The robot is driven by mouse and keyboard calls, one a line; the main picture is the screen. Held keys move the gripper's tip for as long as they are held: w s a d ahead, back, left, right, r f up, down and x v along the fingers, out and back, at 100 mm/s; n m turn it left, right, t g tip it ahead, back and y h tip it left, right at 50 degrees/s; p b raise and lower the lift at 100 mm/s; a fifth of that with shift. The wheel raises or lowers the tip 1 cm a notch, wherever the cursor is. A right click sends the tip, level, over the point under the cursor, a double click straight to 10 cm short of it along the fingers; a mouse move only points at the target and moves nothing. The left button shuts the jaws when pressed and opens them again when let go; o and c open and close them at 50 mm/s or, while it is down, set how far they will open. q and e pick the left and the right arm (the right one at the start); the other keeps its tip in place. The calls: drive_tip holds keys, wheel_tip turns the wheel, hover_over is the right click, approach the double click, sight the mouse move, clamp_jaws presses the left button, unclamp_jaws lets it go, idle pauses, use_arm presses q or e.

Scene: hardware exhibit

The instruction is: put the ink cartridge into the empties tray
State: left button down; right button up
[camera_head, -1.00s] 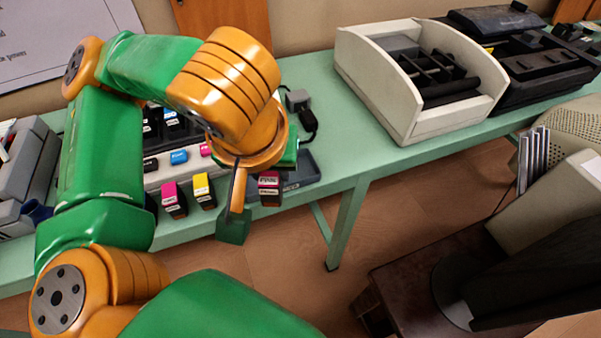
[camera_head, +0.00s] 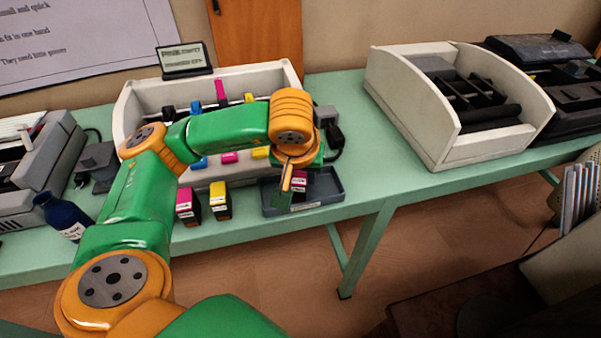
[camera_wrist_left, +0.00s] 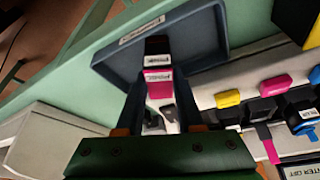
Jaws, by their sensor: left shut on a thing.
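My left gripper (camera_head: 290,188) is shut on a magenta-and-black ink cartridge (camera_head: 299,181), partly hidden behind the gripper in the head view. In the left wrist view the tray (camera_wrist_left: 205,38) shows behind the cartridge. I cannot tell whether they touch. My right gripper is not in view.
A magenta cartridge (camera_head: 184,205) and a yellow cartridge (camera_head: 220,203) stand left of the tray. An open white printer (camera_head: 140,105) with coloured cartridges is behind. A dark blue bottle (camera_head: 62,215) stands at left.

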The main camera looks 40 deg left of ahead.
use_arm(q)
drive_tip(key=c, duration=0.5)
unclamp_jaws()
drive_tip(key=shift+f, duration=0.1)
drive_tip(key=shift+c, duration=0.2)
drive_tip(key=shift+s+d+r, duration=0.1)
drive_tip(key=shift+r, duration=0.4)
drive_tip(key=p+v, duration=0.4)
drive_tip(key=v, duration=0.7)
drive_tip(key=shift+r, duration=0.15)
drive_tip(key=shift+s, duration=0.1)
